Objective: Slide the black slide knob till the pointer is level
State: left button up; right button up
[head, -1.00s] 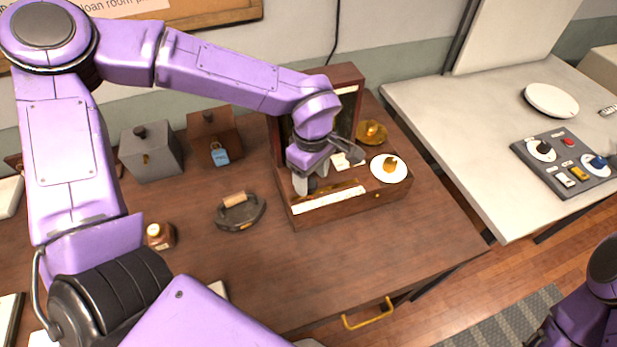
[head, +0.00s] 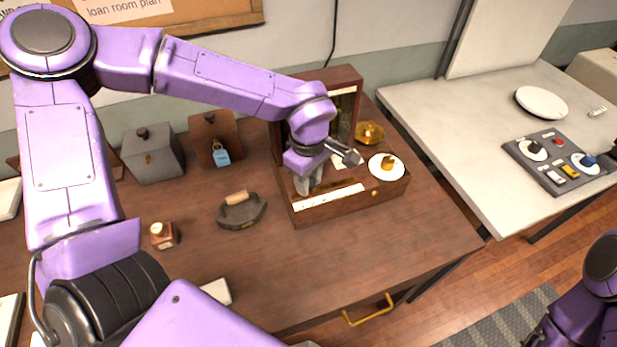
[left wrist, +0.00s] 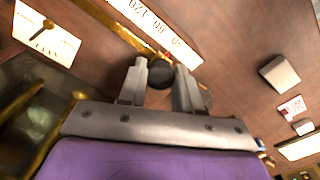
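A wooden instrument box (head: 345,208) with an upright framed back stands on the brown table. A white printed scale strip (head: 330,197) runs along its front and shows with numbers in the left wrist view (left wrist: 160,30). My left gripper (head: 309,184) points down into the box behind the strip. A white card with a dark pointer (left wrist: 45,33) shows at upper left there; the pointer looks slanted in that view. My right gripper is out of view.
A white dial with a brass knob (head: 387,167) sits at the box's right end, with a brass piece (head: 369,133) behind. The front right of the table is clear.

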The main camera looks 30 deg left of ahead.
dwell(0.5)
pick_arm(q)
jog(key=shift+w+d+f, duration=0.1)
jog(key=shift+w+d, duration=0.85)
jog(key=shift+w, duration=0.15)
jog(key=o, duration=0.8)
jog(key=shift+a, duration=0.1)
jog(key=shift+o, duration=0.2)
jog(key=shift+p, duration=0.3)
